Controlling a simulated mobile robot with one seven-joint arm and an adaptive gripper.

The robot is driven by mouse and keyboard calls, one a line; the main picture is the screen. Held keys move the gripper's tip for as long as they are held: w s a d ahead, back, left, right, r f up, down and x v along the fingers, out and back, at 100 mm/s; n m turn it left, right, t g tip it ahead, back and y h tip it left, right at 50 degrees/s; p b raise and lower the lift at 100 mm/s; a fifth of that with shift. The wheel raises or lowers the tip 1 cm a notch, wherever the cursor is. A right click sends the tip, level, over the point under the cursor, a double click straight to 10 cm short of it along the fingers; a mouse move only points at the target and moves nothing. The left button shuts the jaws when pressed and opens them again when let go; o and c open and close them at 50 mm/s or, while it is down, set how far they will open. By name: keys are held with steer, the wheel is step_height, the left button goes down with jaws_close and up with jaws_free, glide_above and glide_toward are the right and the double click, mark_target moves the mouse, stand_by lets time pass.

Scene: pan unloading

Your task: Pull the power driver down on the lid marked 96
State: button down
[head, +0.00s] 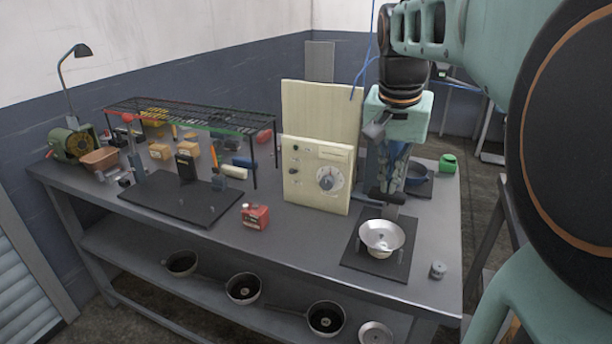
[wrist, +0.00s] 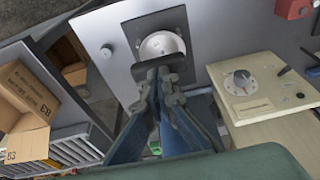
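A shiny silver round piece (head: 381,234), bowl-like with a small knob or hole at its centre, sits on a dark square plate (head: 352,262) at the bench's front right. It also shows in the wrist view (wrist: 160,42); no mark 96 is readable, so I cannot confirm it is the lid. A dark bar (wrist: 160,65), possibly the power driver's handle, crosses the near edge of the silver piece in the wrist view. My gripper (wrist: 164,88) points down at this bar, its fingertips close together beside it. Whether they grip it is hidden.
A cream control box (head: 318,175) with a dial stands left of my gripper. A small grey cylinder (head: 438,270) stands near the right front edge. A red box (head: 255,216) and a dark plate (head: 165,200) lie further left. Several pans rest on the lower shelf (head: 210,275).

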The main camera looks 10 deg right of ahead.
step_height(320, 180, down, 9)
steer(key=b, duration=0.6)
steer(key=shift+f, duration=0.15)
stand_by(0.8)
steer(key=shift+s+f+p, duration=0.1)
steer(key=shift+f+p, duration=0.25)
steer(key=shift+f, duration=0.1)
stand_by(2.7)
steer(key=shift+r, duration=0.15)
step_height(320, 180, up, 26)
steer(key=p, duration=2.2)
steer(key=shift+r, duration=0.25)
